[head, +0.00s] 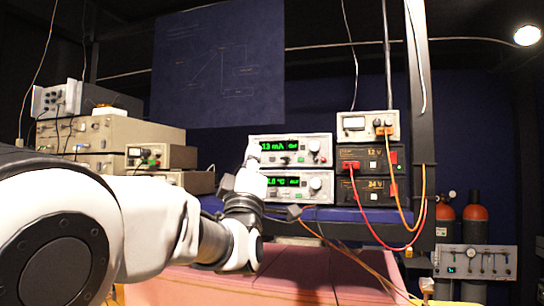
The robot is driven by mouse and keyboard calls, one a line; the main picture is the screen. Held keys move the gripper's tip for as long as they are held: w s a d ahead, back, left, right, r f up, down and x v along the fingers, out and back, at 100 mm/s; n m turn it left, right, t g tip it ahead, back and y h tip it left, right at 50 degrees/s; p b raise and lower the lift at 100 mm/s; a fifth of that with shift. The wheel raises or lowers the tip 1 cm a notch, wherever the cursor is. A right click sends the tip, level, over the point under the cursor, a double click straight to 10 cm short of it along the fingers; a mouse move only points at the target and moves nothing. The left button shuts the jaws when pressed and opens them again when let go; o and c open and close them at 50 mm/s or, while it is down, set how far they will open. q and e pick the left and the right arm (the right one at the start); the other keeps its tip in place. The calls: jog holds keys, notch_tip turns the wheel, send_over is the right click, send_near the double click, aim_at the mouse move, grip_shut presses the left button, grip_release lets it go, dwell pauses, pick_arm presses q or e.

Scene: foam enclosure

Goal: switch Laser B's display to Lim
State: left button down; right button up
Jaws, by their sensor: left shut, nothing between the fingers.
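Two white controller units with green displays are stacked on the shelf. The upper unit (313,149) reads "13 mA", with a further small word at the display's right end and a round knob on its right. The lower unit (316,187) shows a reading in °C and also has a knob. I cannot read which is labelled Laser B. My left gripper (253,149) is shut and empty, its tips in front of the upper unit's left end. It hides part of both displays' left side. Whether it touches the panel, I cannot tell. My right gripper is out of view.
Right of the units stand a small metered box (354,126) and black 12 V (358,160) and 24 V (360,190) supplies with red and orange cables hanging in front. Beige instruments (110,133) are stacked at left. Pink foam (300,270) lies below the blue shelf.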

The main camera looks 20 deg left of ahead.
aim_at(272, 159)
pick_arm(q)
jog(key=w+p, duration=0.2)
jog(key=w, duration=0.1)
jog(key=w+p, duration=0.1)
jog(key=w, duration=0.3)
jog(key=w+f+p, duration=0.1)
jog(key=w+p, duration=0.1)
jog(key=w, duration=0.2)
jog(key=shift+p, duration=0.35)
jog(key=shift+s+r, duration=0.15)
jog(key=shift+s, duration=0.3)
jog(key=shift+w, duration=0.25)
jog(key=shift+s, duration=0.15)
jog(key=shift+w, duration=0.45)
jog(key=shift+r, duration=0.2)
dwell(0.6)
